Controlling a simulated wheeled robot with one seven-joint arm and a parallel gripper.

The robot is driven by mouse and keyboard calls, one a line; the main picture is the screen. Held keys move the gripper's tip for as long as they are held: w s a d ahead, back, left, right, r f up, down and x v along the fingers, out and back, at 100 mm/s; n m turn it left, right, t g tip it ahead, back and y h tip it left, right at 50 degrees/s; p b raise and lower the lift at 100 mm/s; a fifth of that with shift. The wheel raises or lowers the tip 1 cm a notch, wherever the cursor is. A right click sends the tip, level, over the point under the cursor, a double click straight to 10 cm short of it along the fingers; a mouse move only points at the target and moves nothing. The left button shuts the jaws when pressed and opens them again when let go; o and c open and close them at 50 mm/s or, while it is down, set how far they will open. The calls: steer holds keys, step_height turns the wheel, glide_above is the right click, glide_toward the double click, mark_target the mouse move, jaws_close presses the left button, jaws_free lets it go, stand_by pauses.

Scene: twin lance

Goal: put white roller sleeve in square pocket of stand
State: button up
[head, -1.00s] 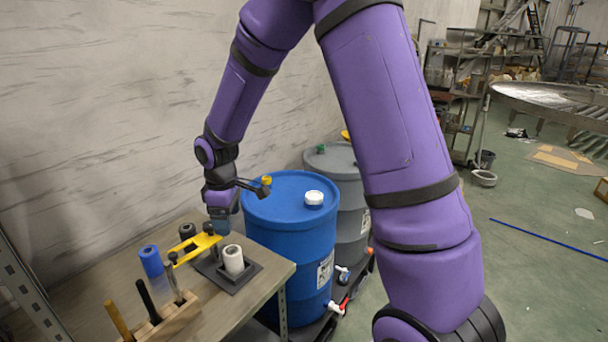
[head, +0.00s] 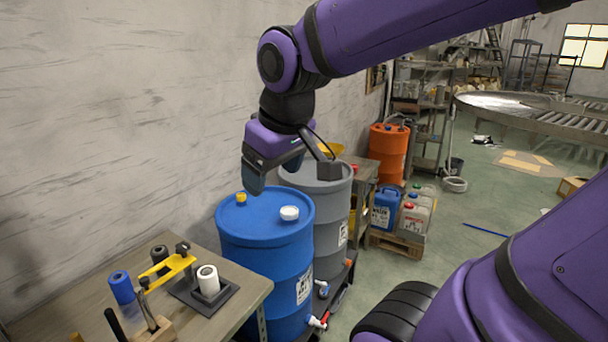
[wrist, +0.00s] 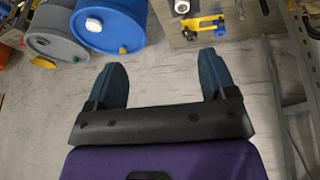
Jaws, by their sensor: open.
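The white roller sleeve (head: 208,280) stands upright on the dark stand (head: 222,299) on the bench; I cannot tell from here whether it is seated in the square pocket. The sleeve also shows at the top of the wrist view (wrist: 182,6). My gripper (head: 275,178) is open and empty, raised above the blue drum and well up and to the right of the sleeve. In the wrist view its two blue fingers (wrist: 163,75) are spread wide with only the wall between them.
A yellow clamp-like tool (head: 167,271), a blue roller (head: 121,287) and a dark roller (head: 159,254) are beside the stand. A wooden block (head: 158,330) stands in front. The blue drum (head: 265,248) and grey drum (head: 325,205) adjoin the bench (head: 75,285).

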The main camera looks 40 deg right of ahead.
steer(key=s+r+m+t, duration=0.1)
steer(key=s, duration=0.5)
steer(key=shift+s+d+m, duration=0.25)
steer(key=shift+d+m, duration=0.1)
steer(key=shift+m, duration=0.05)
steer(key=shift+c, duration=0.3)
stand_by(0.5)
